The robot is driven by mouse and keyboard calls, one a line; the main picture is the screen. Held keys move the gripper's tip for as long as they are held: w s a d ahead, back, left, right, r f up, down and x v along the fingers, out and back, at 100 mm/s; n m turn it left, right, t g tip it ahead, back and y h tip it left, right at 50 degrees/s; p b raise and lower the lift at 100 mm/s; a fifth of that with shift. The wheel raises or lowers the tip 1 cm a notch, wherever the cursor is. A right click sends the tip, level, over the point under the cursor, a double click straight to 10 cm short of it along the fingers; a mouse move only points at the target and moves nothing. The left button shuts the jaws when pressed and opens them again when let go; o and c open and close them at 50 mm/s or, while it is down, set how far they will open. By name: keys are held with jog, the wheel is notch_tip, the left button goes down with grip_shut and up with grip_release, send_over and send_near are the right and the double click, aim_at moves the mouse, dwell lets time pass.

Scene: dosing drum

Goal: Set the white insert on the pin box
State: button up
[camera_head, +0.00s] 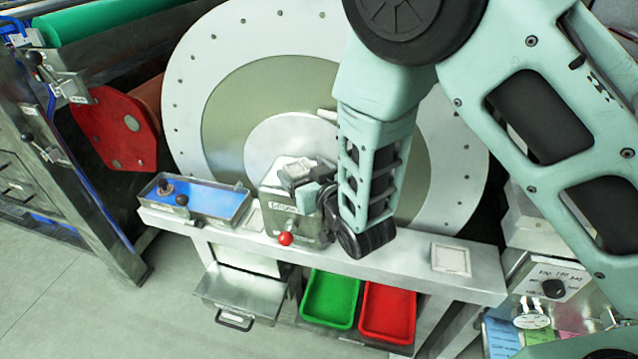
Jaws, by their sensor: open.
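A grey metal box (282,222) with a printed label and a red ball knob (285,239) stands on the bench and looks like the pin box. My gripper (300,184) is open at the upper right of this box, partly covering it. A small pale square piece (299,167) shows at the box top beside the gripper; I cannot tell whether it is the white insert or whether it touches the jaws. A flat white square piece (451,259) with a framed edge lies on the bench to the right. My arm hides part of the box's right side.
A blue-lined metal tray (237,214) with dark knobs stands on the left of the bench (400,271). Green (330,299) and red (388,313) bins sit below. A large round drum (232,115) rises behind. The bench between my gripper and the flat square is clear.

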jog(key=s+d+r+n+g+h, duration=0.1)
jog(key=s+d+r+g+h, duration=0.1)
jog(key=s, duration=0.8)
jog(key=s+d+r+g+h, duration=0.2)
jog(key=s+d+r+g, duration=0.2)
jog(key=s, duration=0.6)
jog(key=s+d+r+n+g+h, duration=0.1)
jog(key=s+d+r+g+h, duration=0.1)
jog(key=s+d+r+g, duration=0.2)
jog(key=s+d+g+p, duration=0.1)
jog(key=s+d+g, duration=0.2)
jog(key=s, duration=0.3)
jog(key=shift+n+g, duration=0.3)
jog(key=shift+g, duration=0.5)
jog(key=shift+s, duration=0.1)
notch_tip(320, 180, up, 2)
jog(key=shift+a+r+p, duration=0.1)
jog(key=shift+p, duration=0.9)
